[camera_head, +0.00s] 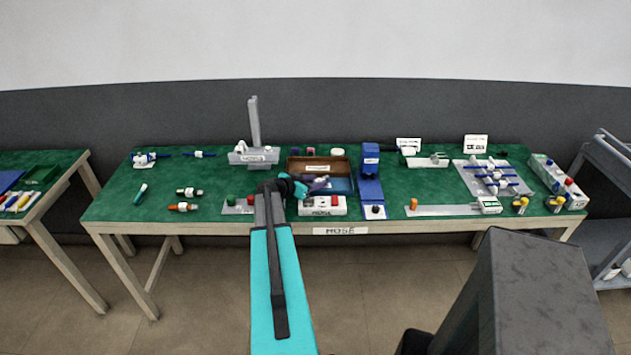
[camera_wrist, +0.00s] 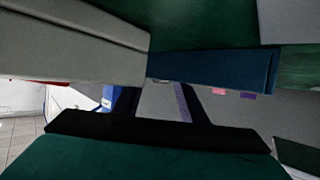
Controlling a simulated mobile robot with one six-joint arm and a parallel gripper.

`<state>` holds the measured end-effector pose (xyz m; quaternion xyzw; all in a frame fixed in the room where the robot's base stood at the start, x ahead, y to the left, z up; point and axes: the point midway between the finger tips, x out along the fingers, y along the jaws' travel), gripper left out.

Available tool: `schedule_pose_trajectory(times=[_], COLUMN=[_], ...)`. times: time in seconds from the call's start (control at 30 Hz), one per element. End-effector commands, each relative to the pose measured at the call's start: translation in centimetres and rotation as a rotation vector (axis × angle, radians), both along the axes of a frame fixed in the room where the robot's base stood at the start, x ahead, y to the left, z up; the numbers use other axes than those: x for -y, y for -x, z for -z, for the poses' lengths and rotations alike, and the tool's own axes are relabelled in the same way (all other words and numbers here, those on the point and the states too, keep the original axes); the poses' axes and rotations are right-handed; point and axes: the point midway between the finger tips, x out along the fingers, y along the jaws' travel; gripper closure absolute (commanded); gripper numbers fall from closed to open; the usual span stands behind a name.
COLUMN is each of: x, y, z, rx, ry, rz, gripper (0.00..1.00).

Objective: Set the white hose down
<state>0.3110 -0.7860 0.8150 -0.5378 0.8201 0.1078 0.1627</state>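My gripper (camera_head: 312,184) is over the middle of the green table, at the wooden tray with a blue front part. It is small and dark in the head view. In the wrist view two dark fingers (camera_wrist: 160,103) stand apart, with a pale grey patch and a purple strip showing between them. I cannot tell whether that patch is something held or lies behind the fingers. I cannot pick out the white hose with certainty. A round white thing (camera_head: 338,152) lies at the back of the table behind the tray.
The wooden tray (camera_head: 318,160) has a white box (camera_head: 322,205) in front. A blue stand (camera_head: 370,180) is close on the right, a grey upright fixture (camera_head: 253,154) on the left. Fittings (camera_head: 183,207) lie farther left. Bare green table shows around (camera_head: 225,180) and right of the blue stand.

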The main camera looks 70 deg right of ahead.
Motion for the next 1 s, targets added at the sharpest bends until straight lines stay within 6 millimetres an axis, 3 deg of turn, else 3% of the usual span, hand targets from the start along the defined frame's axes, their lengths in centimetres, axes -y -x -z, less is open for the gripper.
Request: schedule_pose_trajectory(times=[0.27, 1.0], x=[-0.1, -8.6], y=[-0.1, -3.7], z=[-0.4, -4.0], rx=[0.0, 0.001], ry=[0.0, 0.0], rz=[-0.001, -0.003], gripper=[0.62, 0.62])
